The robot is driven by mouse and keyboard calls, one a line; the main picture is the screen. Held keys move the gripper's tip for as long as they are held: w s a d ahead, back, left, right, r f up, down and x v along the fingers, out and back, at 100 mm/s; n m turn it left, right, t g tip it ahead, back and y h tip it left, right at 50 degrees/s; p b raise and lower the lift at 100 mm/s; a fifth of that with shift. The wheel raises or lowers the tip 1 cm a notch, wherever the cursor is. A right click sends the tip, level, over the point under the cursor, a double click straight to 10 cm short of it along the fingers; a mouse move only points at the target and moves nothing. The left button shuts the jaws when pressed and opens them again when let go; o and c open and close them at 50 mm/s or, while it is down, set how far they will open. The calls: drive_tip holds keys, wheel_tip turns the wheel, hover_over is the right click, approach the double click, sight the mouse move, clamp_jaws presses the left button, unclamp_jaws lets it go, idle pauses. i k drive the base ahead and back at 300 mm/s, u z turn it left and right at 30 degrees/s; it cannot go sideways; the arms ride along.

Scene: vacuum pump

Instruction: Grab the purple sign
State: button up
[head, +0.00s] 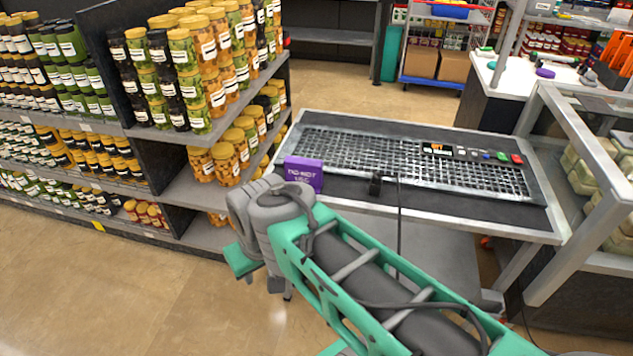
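My arm reaches in from the lower right. Its grey wrist is just in front of the sign and overlaps its lower edge in the picture; I cannot tell whether they touch. The end of my arm, with my gripper (258,272), points down beside the table's left front corner. Its fingers are mostly hidden, so its opening is unclear.
A black metal grid (350,150) covers much of the tabletop, with a small black device (376,183) and cable at the front edge. Shelves of jars (205,60) stand close on the left. A glass-sided case (590,130) stands right. Floor at lower left is clear.

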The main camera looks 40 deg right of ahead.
sight(310, 171)
drive_tip(key=u, duration=1.15)
drive_tip(key=i, duration=1.8)
drive_tip(key=z, duration=1.3)
drive_tip(key=i, duration=0.65)
drive_tip(key=z, duration=0.7)
drive_tip(key=i, duration=0.5)
